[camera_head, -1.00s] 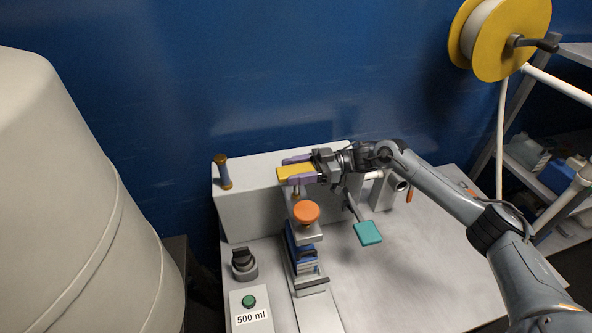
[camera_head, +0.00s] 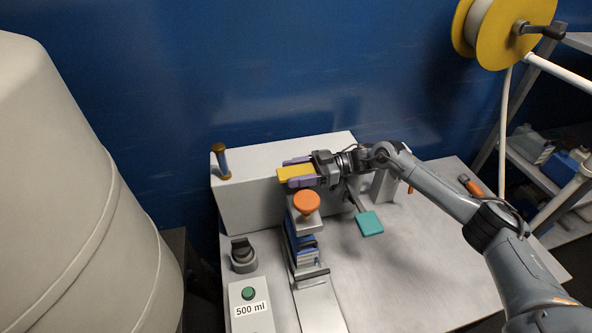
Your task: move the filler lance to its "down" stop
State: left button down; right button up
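My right gripper (camera_head: 298,173), with purple fingers, reaches in from the right over the white box (camera_head: 249,207). Its fingers lie on either side of a flat yellow block (camera_head: 292,174) and appear closed on it. The block looks like the handle of the filler lance, but the lance's rod is hidden now. A round orange knob (camera_head: 306,202) sits just below the gripper, above a stand with blue parts (camera_head: 303,243). No "down" mark or stop is readable. My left gripper is out of view.
A teal paddle (camera_head: 369,223) on a dark arm is right of the stand. A black rotary switch (camera_head: 242,255) and a green button (camera_head: 249,293) on a "500 ml" box are at the left front. The bench right of the paddle is mostly clear.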

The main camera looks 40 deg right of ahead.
jog(key=o, duration=0.3)
jog(key=shift+f, duration=0.15)
jog(key=v, duration=1)
jog(key=shift+s+d+b, duration=0.2)
jog(key=shift+d+b, duration=0.15)
jog(key=shift+b, duration=0.05)
